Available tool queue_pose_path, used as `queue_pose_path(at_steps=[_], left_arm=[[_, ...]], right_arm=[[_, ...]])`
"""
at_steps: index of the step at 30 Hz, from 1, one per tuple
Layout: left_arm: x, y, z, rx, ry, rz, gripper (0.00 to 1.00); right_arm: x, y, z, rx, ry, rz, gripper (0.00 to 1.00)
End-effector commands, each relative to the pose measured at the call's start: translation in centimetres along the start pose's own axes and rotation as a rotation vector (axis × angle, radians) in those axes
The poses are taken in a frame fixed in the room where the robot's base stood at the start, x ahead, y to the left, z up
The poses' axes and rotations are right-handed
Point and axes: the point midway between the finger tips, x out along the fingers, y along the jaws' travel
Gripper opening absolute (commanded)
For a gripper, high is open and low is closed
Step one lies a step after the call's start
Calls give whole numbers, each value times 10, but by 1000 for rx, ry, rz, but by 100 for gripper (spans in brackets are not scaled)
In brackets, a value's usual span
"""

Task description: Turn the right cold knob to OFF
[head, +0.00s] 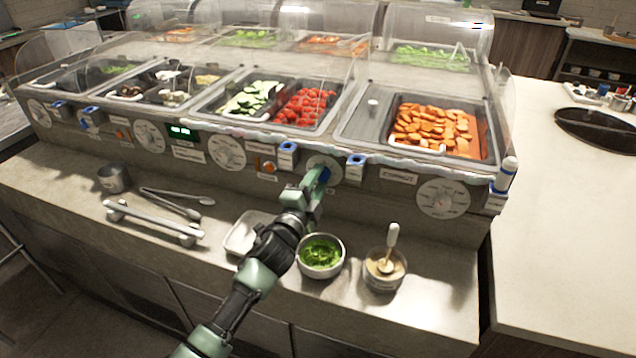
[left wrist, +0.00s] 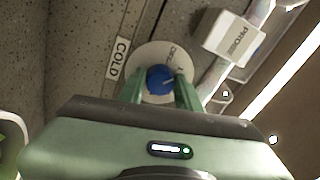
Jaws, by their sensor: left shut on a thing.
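The right cold knob is a blue knob (left wrist: 160,78) on a pale round dial, beside a label reading COLD (left wrist: 118,58) in the left wrist view. In the head view its dial (head: 337,166) is on the front panel, partly hidden by my gripper. My left gripper (head: 318,178) reaches the dial, and its two green fingers (left wrist: 160,92) are closed on either side of the blue knob in the left wrist view. Some print shows at the dial's edge, but I cannot read the knob's setting for certain. My right gripper is not in view.
On the ledge below stand a bowl of green herbs (head: 320,254), a cup with a spoon (head: 385,272), a white tray (head: 243,236), tongs (head: 178,205) and a metal cup (head: 114,179). Food wells lie above, under clear guards.

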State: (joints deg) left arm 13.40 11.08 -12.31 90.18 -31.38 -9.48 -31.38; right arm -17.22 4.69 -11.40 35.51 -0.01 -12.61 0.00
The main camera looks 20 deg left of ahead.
Motion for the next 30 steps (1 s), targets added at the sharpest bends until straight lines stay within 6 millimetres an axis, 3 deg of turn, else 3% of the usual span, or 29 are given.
queue_pose_path(at_steps=[15, 30], left_arm=[[-1, 4, -1, -473, -29, -33, 0], [-1, 6, -1, -716, -43, -52, 0]], right_arm=[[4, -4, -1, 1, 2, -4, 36], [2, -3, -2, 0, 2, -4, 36]])
